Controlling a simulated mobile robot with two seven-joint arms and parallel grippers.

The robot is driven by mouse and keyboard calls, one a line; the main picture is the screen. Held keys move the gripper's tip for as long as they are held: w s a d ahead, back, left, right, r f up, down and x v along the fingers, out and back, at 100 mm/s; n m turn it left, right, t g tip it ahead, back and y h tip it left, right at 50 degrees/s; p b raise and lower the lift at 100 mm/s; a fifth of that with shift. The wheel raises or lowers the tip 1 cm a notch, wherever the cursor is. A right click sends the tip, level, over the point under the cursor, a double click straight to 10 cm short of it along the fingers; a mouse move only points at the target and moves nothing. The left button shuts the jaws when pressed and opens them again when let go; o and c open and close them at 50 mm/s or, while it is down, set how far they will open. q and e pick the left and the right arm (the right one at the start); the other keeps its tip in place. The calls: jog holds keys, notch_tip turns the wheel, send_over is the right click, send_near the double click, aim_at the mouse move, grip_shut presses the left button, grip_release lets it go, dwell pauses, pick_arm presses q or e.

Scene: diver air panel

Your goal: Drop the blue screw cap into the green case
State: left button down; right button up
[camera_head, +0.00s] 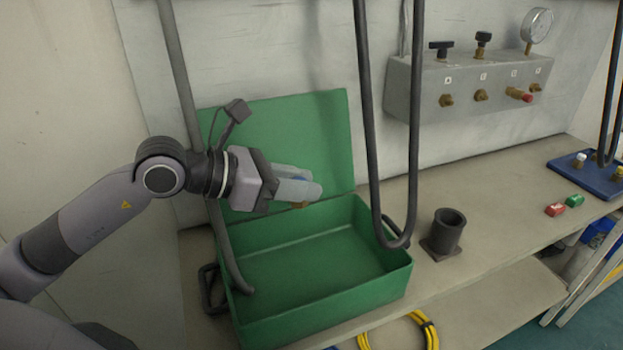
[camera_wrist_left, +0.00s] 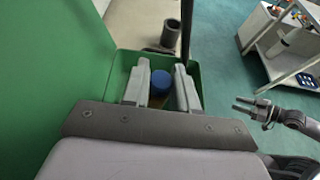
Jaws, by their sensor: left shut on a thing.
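The green case (camera_head: 325,305) stands open on the bench, its lid (camera_head: 300,120) raised against the wall and its inside looking empty. My left gripper (camera_head: 308,190) is above the back part of the case, shut on the blue screw cap (camera_head: 299,178). In the left wrist view the blue cap (camera_wrist_left: 160,81) sits between the two grey fingers, with a brass-coloured part below it. The fingers hide most of the cap in the head view. My right gripper (camera_wrist_left: 246,107) shows only in the left wrist view, away to the right, with its fingers apart and empty.
A dark cup-shaped holder (camera_head: 446,230) stands right of the case. A valve panel (camera_head: 465,85) is on the wall. A yellow coiled hose (camera_head: 400,330) lies in front.

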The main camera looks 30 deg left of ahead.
pick_arm(q)
notch_tip(320, 180, down, 6)
jog(key=b, duration=0.4)
jog(key=c, duration=0.8)
grip_release()
jog(key=b+v, duration=0.2)
jog(key=v, duration=0.5)
jog(key=shift+b, duration=0.35)
jog(key=shift+a, duration=0.1)
